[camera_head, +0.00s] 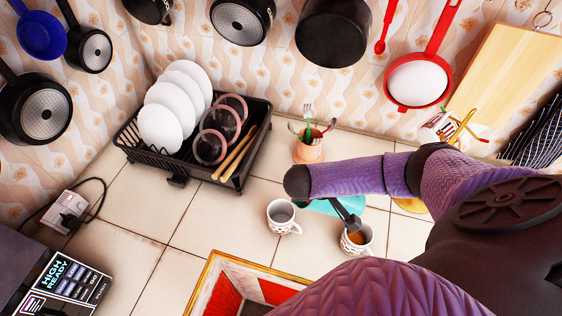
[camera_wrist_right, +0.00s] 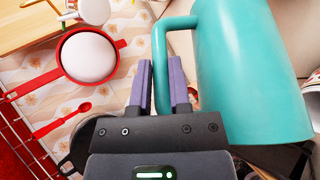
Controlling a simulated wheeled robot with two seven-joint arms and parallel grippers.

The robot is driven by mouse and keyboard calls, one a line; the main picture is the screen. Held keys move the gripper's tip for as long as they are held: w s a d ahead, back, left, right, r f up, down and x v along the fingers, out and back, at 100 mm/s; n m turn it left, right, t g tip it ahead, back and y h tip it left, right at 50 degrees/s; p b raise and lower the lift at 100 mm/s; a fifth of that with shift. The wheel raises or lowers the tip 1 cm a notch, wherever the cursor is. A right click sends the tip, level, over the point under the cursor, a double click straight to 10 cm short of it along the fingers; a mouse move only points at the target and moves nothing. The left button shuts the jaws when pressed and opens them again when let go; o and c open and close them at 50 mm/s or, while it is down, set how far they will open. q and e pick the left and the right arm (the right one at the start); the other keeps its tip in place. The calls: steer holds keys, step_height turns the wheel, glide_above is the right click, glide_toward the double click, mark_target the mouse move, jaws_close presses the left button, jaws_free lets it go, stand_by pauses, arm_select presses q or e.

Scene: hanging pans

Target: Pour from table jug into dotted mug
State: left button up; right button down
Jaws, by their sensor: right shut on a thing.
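The teal jug (camera_head: 323,206) is mostly hidden by my right arm in the head view. In the right wrist view the jug (camera_wrist_right: 250,70) is large and close, with its handle (camera_wrist_right: 160,50) between the fingers. My right gripper (camera_wrist_right: 163,88) is shut on that handle. Two white patterned mugs stand on the tiled counter. The left mug (camera_head: 281,216) looks empty. The right mug (camera_head: 347,247) holds brown liquid, and a dark part of my gripper overlaps its rim. Which one is dotted is too small to tell. My left gripper is out of view.
A black dish rack (camera_head: 150,150) with plates stands at the back left. A utensil pot (camera_head: 308,150) stands behind my arm. A gold-edged red recess (camera_head: 215,290) lies in front of the mugs. Pans and a red strainer (camera_head: 418,80) hang on the wall. Tiles left of the mugs are clear.

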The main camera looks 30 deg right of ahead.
mark_target(357, 199)
steer(key=shift+w+a+f+h+b, duration=0.3)
steer(key=shift+a+h+b, duration=0.2)
steer(key=shift+b, duration=0.15)
stand_by(1.8)
